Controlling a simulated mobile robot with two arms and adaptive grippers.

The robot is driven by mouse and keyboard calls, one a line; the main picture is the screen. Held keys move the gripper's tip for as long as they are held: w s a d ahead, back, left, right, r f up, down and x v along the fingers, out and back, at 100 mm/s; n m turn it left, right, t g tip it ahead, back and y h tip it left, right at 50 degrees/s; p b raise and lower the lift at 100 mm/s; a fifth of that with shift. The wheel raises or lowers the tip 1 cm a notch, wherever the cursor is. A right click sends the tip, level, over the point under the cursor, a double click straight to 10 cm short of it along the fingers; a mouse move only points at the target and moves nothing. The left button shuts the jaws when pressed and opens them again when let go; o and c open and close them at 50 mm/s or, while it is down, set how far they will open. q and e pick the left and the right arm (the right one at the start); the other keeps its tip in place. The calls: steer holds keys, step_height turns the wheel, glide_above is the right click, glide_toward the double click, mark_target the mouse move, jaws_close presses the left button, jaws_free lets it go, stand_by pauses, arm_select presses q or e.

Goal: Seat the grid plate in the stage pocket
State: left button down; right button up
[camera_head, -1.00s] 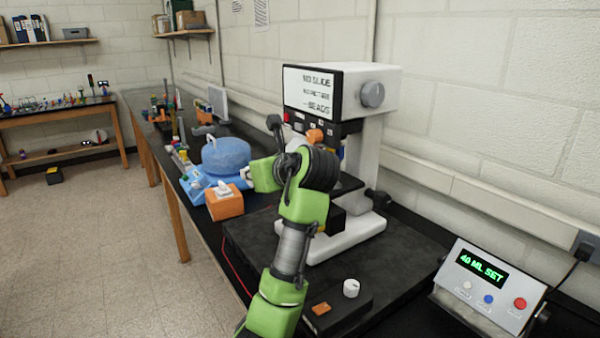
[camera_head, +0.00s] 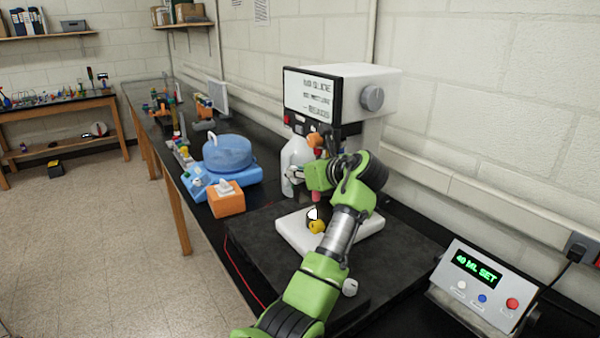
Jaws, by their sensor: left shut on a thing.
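The microscope (camera_head: 345,78) stands on a dark board on the bench, its screen facing me. Its white base (camera_head: 293,232) shows below. My left arm crosses in front and hides most of the stage, so I cannot make out the pocket. My left gripper (camera_head: 296,172) is small and partly hidden at the microscope's left side, in front of or beside a white bottle (camera_head: 296,152); I cannot tell if they touch. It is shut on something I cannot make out. I cannot pick out the grid plate. My right gripper is not in view.
A blue device with a domed lid (camera_head: 226,155) and an orange box (camera_head: 226,200) stand left of the board. A control box (camera_head: 485,285) reading "40 ML SET" is at right. A white knob (camera_head: 350,287) sits near the board's front. The wall closes the right side.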

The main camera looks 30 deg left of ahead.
arm_select(q)
steer(key=shift+w+d+f+p, duration=0.25)
steer(key=shift+w+f+p, duration=0.2)
steer(key=shift+f, duration=0.15)
steer(key=shift+s+a, duration=0.1)
steer(key=shift+s, duration=0.05)
steer(key=c, duration=2.1)
jaws_free()
steer(key=shift+f, duration=0.15)
